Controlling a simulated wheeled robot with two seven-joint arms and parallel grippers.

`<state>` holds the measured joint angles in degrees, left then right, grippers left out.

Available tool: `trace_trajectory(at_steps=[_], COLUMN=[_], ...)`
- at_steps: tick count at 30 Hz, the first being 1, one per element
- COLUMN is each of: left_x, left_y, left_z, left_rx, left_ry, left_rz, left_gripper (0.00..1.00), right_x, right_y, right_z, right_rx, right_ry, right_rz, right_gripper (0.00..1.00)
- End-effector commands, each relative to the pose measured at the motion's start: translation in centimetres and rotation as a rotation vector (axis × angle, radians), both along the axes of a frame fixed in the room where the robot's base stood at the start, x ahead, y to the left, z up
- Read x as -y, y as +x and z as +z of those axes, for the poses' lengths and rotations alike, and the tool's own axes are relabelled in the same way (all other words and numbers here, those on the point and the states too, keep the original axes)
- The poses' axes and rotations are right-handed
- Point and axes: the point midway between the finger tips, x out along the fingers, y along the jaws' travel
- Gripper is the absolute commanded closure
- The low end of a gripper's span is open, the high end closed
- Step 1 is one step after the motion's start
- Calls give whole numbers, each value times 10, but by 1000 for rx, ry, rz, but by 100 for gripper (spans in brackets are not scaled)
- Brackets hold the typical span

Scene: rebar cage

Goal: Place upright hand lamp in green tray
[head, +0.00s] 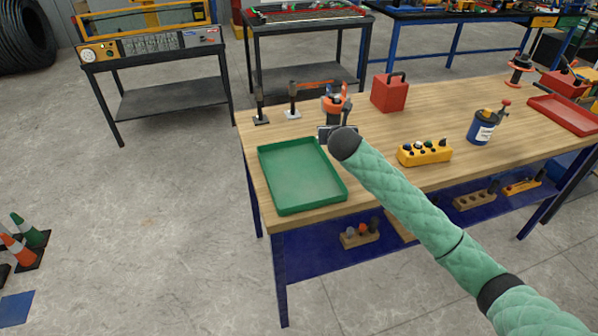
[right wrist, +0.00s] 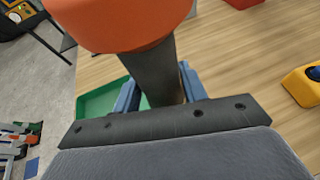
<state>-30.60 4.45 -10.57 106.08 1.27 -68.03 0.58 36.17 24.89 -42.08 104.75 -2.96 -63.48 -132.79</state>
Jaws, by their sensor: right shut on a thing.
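The hand lamp (head: 336,103), with an orange head and a dark grey handle, is upright in the head view, just beyond the green tray's far right corner. In the right wrist view its orange head (right wrist: 120,20) fills the top, with the grey handle (right wrist: 152,75) below. My right gripper (head: 334,127) is shut on the handle; its blue fingers (right wrist: 158,90) lie on both sides. The lamp's lower end is hidden. The green tray (head: 301,175) is empty on the table's left end; part of it shows in the wrist view (right wrist: 97,103). My left gripper is out of view.
Two dark upright tools (head: 260,105) (head: 292,100) stand behind the tray. A yellow button box (head: 425,153), a blue canister (head: 483,128) and a red tray (head: 566,114) are to the right on the wooden table.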

Motion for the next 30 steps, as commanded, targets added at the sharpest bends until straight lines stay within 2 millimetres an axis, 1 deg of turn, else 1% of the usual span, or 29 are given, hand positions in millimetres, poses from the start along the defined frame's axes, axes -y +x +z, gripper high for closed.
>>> trace_trajectory(at_steps=[2, 8, 15, 18, 22, 26, 30], left_x=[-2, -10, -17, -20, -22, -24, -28], left_y=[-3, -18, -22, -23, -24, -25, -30], left_z=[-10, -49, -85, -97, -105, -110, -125], left_rx=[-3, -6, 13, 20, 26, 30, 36], left_ry=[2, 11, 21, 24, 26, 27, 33], left_rz=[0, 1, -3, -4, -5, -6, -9], left_gripper=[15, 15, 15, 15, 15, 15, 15], right_x=[-11, -42, -82, -94, -102, -104, -104], right_y=[-5, -18, -35, -40, -44, -44, -45], right_z=[-5, -23, -49, -58, -64, -70, -88], right_rx=[-2, -2, -2, -1, 0, -1, -3], right_ry=[2, 4, 2, 2, 1, 0, 0], right_rz=[3, 5, 2, 2, 2, 1, 2], right_gripper=[89, 89, 89, 89, 89, 89, 89])
